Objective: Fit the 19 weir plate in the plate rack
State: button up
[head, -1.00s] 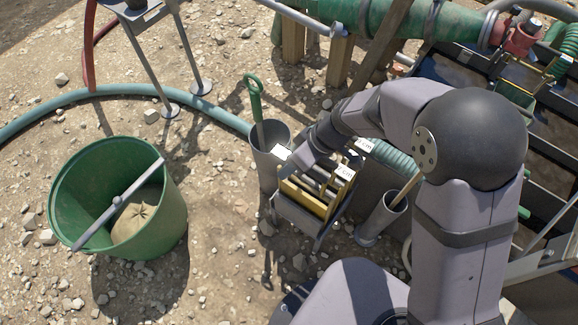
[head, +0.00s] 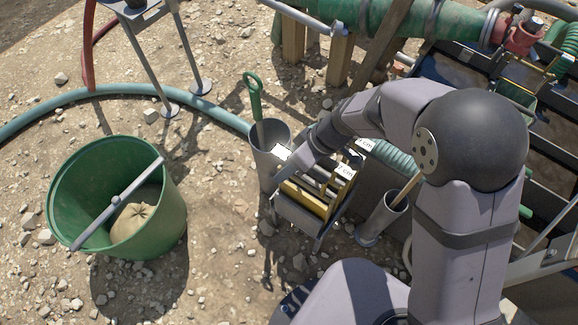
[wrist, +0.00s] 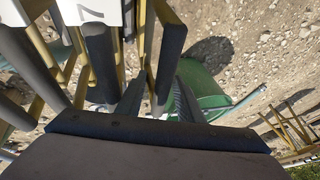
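The plate rack (head: 301,219) stands on the gravel at the centre of the head view, with several yellow-edged plates in it. I cannot read a 19 on any plate. My gripper (head: 292,176) points down over the rack's left side; its tips are partly hidden. In the wrist view my gripper (wrist: 158,98) has its two dark fingers apart.
A grey cylinder with a green-handled tool (head: 255,95) stands close behind the rack's left. Another grey tube (head: 382,215) stands at its right. A green bucket (head: 178,225) holding a sack is at the left. Open gravel lies between bucket and rack.

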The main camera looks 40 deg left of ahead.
jog(key=shift+p+v, duration=0.95)
jog(key=shift+v, duration=2.8)
jog(key=shift+a, duration=0.1)
